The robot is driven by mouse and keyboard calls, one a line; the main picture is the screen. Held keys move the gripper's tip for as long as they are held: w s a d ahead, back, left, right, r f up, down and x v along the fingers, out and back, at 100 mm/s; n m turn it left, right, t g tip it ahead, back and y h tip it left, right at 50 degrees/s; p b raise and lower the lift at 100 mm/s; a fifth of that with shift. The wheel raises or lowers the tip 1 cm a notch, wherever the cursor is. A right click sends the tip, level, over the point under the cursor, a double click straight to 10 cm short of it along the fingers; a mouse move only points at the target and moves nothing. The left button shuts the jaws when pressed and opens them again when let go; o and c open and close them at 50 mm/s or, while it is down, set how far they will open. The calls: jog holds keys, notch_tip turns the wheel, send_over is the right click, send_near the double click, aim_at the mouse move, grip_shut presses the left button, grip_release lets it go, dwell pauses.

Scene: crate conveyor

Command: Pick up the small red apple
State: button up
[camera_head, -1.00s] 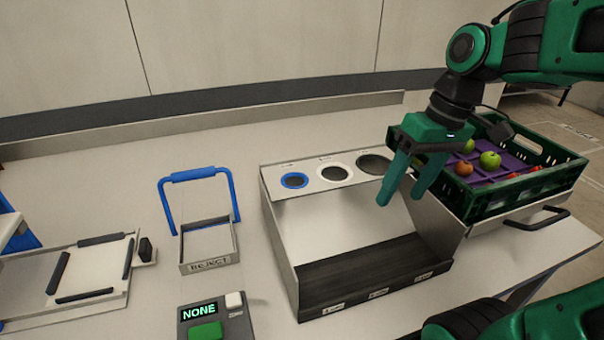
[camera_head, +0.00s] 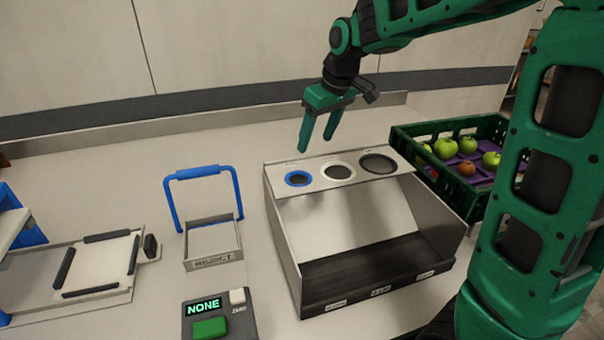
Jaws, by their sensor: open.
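A small orange-red apple (camera_head: 466,168) lies in the green crate (camera_head: 441,190) at the right, on a purple liner (camera_head: 482,178). Several green apples (camera_head: 446,148) lie around it. My gripper (camera_head: 316,144) is open and empty, fingers pointing down. It hangs above the back edge of the panel with round holes, well left of the crate and apart from the apples. My arm hides the right part of the crate, so I cannot tell what else lies there.
A reject tray (camera_head: 211,263) with a blue handle (camera_head: 199,172), a button box (camera_head: 210,329) and a flat platform (camera_head: 100,265) stand at the left. The table behind the reject tray is clear.

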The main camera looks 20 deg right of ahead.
jog(key=x, duration=0.7)
jog(key=shift+w+a, duration=0.1)
jog(key=shift+a, duration=0.25)
jog(key=shift+w+d+x, duration=0.15)
jog(key=shift+d+x, duration=0.05)
jog(key=shift+x, duration=1.1)
jog(key=shift+w+d+x, duration=0.1)
jog(key=shift+d+x, duration=0.05)
jog(key=shift+x, duration=1.15)
jog(key=c, duration=1.1)
